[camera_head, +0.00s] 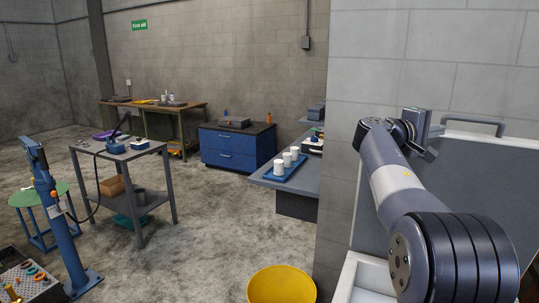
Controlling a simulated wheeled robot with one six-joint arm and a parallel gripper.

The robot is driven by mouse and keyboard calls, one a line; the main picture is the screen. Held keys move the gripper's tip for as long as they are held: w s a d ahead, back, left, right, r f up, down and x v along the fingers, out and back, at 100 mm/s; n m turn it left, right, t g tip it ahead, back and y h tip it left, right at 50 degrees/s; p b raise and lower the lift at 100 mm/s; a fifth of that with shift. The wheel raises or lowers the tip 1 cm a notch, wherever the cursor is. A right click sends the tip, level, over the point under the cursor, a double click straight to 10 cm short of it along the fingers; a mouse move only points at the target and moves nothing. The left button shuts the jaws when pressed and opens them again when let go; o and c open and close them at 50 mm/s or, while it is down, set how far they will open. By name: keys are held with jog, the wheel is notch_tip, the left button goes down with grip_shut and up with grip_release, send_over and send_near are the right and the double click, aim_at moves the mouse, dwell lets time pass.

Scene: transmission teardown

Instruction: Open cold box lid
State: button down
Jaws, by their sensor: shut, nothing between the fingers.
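The cold box (364,277) is at the lower right, and part of its white rim and inside shows. Its grey lid (465,175) stands raised against the block wall, with a dark bar handle (474,120) along its top edge. My arm crosses in front and hides much of the box and part of the lid. My gripper (430,147) is at the upper left of the lid, left of the handle and apart from it in the picture. It is shut and empty; its fingertips are small and partly hidden.
A yellow bucket (281,285) stands on the floor left of the box. A wall edge (335,150) is close behind it. A grey counter (275,178) holds a blue tray of white containers. A grey cart (120,152) and blue stand (58,220) are left. Middle floor is clear.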

aim_at(442, 121)
jog(key=shift+n+y, duration=0.3)
jog(key=shift+y, duration=0.2)
jog(key=w+p, duration=0.1)
jog(key=p, duration=0.1)
jog(key=w+d+r+p, duration=0.1)
jog(key=w+p, duration=0.1)
jog(key=p, duration=0.1)
jog(key=w+d+p, duration=0.1)
jog(key=w+p, duration=0.1)
jog(key=p, duration=0.1)
jog(key=shift+d+r, duration=0.25)
jog(key=shift+w+d+f+p, duration=0.15)
jog(key=shift+w+p, duration=0.1)
jog(key=shift+p, duration=0.15)
